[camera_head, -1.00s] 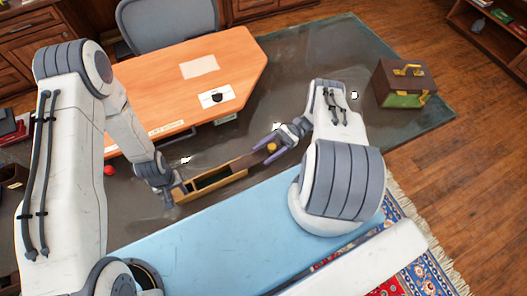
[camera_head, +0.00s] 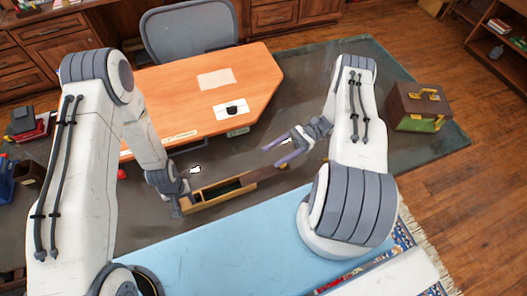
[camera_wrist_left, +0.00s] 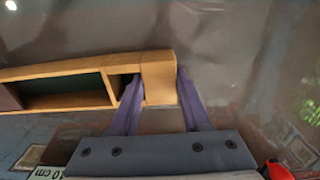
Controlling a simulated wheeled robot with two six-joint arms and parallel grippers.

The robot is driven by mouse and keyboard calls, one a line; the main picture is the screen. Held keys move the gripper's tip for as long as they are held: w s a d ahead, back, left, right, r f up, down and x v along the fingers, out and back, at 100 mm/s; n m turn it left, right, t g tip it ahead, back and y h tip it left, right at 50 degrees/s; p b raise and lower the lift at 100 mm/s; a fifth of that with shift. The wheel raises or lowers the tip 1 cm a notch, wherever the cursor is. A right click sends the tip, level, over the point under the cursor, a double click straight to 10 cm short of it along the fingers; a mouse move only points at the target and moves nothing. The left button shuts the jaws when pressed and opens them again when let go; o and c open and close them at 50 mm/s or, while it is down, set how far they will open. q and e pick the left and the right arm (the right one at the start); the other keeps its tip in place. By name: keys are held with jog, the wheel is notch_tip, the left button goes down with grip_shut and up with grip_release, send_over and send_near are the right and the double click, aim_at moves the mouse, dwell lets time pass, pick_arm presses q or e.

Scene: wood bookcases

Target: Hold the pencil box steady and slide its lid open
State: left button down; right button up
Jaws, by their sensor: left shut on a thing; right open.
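The long wooden pencil box (camera_head: 205,203) lies on the dark glass table, slanting up to the right. Its brown lid (camera_head: 262,173) is at the right end, slid partly off, and a dark green inside shows at the left part. My left gripper (camera_head: 178,205) is shut on the box's left end; in the left wrist view its purple fingers (camera_wrist_left: 158,98) stand on both sides of the box's end block (camera_wrist_left: 158,70). In that view a strip of the lid (camera_wrist_left: 9,98) shows at the left edge. My right gripper (camera_head: 281,152) is open and empty, just above and right of the lid, apart from it.
An orange board (camera_head: 180,85) with papers lies behind the box. A brown and green case (camera_head: 418,105) stands at the right. A red ball (camera_head: 121,174) is near my left arm. A light blue surface (camera_head: 235,235) lies in front.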

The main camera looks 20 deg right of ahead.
jog(key=shift+r, duration=0.25)
pick_arm(q)
jog(key=shift+c, duration=1.4)
grip_release()
